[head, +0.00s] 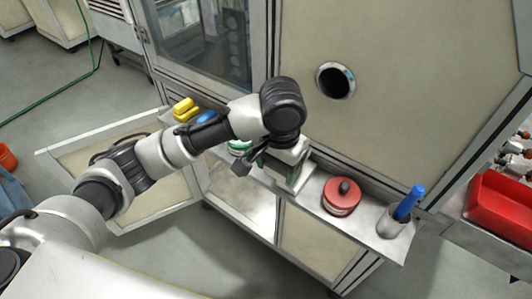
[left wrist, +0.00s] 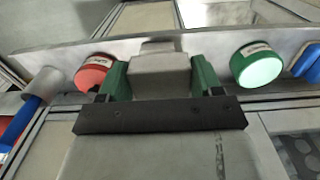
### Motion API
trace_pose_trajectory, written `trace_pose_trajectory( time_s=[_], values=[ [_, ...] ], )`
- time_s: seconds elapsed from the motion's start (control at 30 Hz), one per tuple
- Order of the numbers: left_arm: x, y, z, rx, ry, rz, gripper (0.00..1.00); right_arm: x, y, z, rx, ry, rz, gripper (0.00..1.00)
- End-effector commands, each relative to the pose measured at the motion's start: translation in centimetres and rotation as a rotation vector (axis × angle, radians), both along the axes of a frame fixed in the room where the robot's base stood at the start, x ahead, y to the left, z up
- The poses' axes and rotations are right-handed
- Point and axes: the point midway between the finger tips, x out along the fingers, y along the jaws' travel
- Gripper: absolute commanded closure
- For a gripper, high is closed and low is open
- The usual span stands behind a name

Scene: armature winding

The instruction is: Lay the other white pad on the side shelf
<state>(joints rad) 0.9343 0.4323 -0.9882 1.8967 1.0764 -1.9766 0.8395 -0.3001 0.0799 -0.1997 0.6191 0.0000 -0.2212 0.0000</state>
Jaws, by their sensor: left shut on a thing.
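My left gripper (head: 284,165) reaches over a narrow metal shelf (head: 312,190) along the machine's front. In the left wrist view, its green fingers (left wrist: 160,82) are shut on a pale grey-white block, which looks like the white pad (left wrist: 160,66). The pad is at or just above the shelf (left wrist: 222,44), between a red round tin (left wrist: 95,71) and a green round tin (left wrist: 257,66). I cannot tell whether it touches the shelf. In the head view the arm and gripper partly hide this spot. No second pad can be made out. My right gripper is not in view.
On the shelf, the red tin (head: 341,198) and a cup (head: 390,224) with a blue-handled tool (head: 408,203) stand to the right. The green tin (head: 239,147), a blue item (head: 205,116) and yellow items (head: 185,109) lie left. A red bin (head: 497,207) is far right.

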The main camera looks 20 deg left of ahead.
Motion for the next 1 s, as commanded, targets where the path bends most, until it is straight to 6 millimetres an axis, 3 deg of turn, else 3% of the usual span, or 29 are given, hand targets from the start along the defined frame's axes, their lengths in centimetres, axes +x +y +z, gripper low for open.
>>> trace_pose_trajectory(
  time_s=[0.2, 0.4, 0.57, 0.83, 1.0],
  values=[
    [3.9, 3.6, -2.9, 0.005, 0.001, 0.009, 0.57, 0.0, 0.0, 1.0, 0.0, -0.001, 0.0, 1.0],
    [6.5, 5.7, -5.0, 0.002, 0.002, 0.005, 0.57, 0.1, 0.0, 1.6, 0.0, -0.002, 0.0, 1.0],
    [7.2, 6.3, -5.9, 0.001, 0.001, 0.002, 0.57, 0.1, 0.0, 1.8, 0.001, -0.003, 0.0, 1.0],
    [7.1, 6.3, -9.3, 0.001, 0.0, 0.001, 0.57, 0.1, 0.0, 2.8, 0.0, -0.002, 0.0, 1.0],
    [7.1, 6.3, -9.8, 0.002, -0.002, 0.0, 0.57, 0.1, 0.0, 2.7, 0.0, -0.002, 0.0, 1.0]
  ],
)
